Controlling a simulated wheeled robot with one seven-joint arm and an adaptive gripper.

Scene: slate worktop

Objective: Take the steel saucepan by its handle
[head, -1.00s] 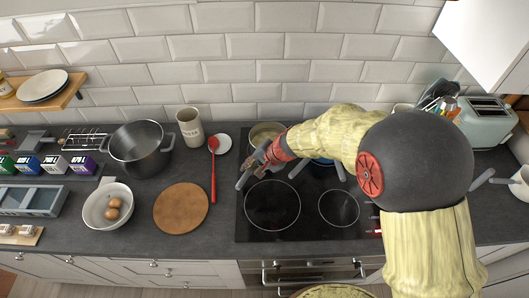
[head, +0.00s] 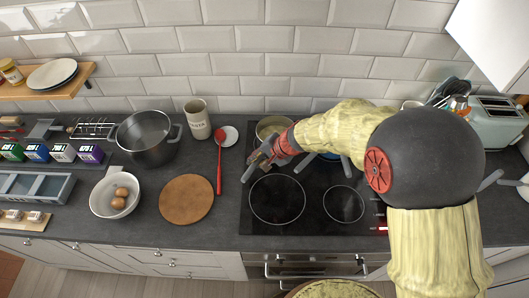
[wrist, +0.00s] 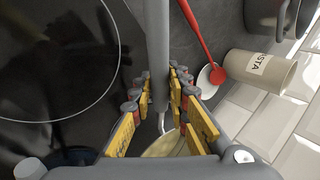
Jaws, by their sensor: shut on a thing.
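The steel saucepan (head: 268,125) stands on the back left of the hob, partly hidden by my arm and gripper. Its inside looks pale yellowish. Its grey handle (head: 249,174) points toward the front left. My gripper (head: 262,158) is shut around this handle. In the wrist view the handle (wrist: 158,40) runs down from the top edge between the yellow-padded fingers of my gripper (wrist: 160,98). Part of the saucepan (wrist: 165,146) shows low in that view, mostly covered by the gripper.
The black hob (head: 310,222) has clear front rings.

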